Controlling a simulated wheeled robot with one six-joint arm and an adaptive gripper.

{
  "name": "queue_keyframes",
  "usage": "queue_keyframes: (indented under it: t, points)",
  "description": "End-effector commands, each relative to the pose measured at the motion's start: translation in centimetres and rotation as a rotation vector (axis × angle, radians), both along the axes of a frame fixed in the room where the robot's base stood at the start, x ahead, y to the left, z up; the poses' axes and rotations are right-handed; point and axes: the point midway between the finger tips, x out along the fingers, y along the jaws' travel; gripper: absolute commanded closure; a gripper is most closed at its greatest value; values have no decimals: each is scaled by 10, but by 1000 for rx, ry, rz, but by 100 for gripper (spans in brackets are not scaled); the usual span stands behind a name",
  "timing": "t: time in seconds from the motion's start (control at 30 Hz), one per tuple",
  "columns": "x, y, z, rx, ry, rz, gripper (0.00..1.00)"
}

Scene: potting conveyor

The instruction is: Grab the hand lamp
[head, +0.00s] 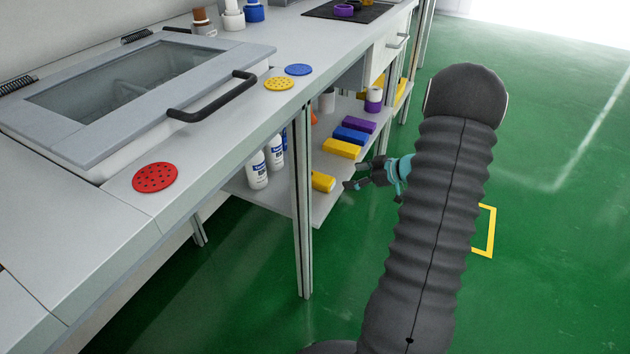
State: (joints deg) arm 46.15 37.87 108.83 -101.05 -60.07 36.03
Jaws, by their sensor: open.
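My gripper (353,175) is open and empty at the front edge of the lower shelf, its fingers pointing left. A short yellow rounded object (322,181) lies on the shelf just left of the fingertips, with a small gap between. It may be the hand lamp, but it is too small to tell for sure. No other thing in view is clearly a hand lamp. Part of the shelf is hidden behind the table leg and under the worktop.
Yellow (342,148), blue (351,135) and purple (360,126) blocks lie behind on the lower shelf (327,205). White bottles (257,171) stand left of the table leg (302,215). The worktop edge overhangs the shelf. The green floor (560,270) at right is clear.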

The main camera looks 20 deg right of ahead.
Motion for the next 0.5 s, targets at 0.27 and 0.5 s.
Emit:
queue_keyframes:
  t: [0.27, 0.5]
  points:
    - [14, 25, -5, 56, -1, 38, 19]
    - [43, 47, -25, 55, -1, 35, 19]
